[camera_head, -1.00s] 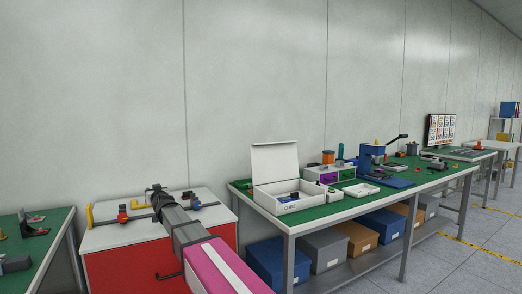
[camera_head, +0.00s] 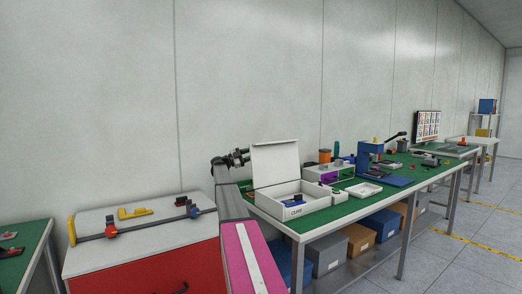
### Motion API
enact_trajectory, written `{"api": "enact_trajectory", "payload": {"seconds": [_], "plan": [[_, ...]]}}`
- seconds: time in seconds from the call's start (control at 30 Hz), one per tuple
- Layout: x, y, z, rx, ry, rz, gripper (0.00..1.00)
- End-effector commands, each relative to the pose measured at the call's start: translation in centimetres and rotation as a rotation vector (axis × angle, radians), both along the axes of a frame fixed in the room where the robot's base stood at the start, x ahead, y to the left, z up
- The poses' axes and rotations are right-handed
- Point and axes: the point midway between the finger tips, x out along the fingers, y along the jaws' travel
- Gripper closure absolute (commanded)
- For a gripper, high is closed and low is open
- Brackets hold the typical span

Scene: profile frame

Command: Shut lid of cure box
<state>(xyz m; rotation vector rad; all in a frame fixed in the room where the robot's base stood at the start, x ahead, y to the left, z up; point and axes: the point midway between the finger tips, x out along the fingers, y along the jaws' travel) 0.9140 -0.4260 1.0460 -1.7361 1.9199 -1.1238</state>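The white cure box (camera_head: 292,207) stands on the left end of the green bench top, marked "CURE" on its front. Its lid (camera_head: 276,163) is open and stands upright at the back. A small dark and blue item (camera_head: 295,199) lies inside the box. My gripper (camera_head: 243,157) is just left of the raised lid, at about the height of its upper part. Its fingers are small and dark here, and I cannot tell whether they are open or shut. I see nothing clearly held in it.
A drawer unit with purple fronts (camera_head: 329,174), a white tray (camera_head: 363,190) and a blue press (camera_head: 368,158) stand right of the box. A red cabinet with a white top (camera_head: 140,238) holds a yellow bracket and a bar clamp at the left. Storage boxes (camera_head: 326,252) fill the shelf below.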

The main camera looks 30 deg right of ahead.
Motion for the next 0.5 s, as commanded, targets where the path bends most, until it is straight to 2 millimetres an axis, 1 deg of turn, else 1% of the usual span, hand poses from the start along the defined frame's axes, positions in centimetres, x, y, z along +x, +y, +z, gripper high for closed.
{"api": "enact_trajectory", "payload": {"seconds": [0.17,0.5], "plan": [[-0.5,-1.9,0.5,0.001,-0.001,-0.004,0.6],[-1.7,-7.4,2.2,-0.001,-0.001,-0.002,0.6]]}}
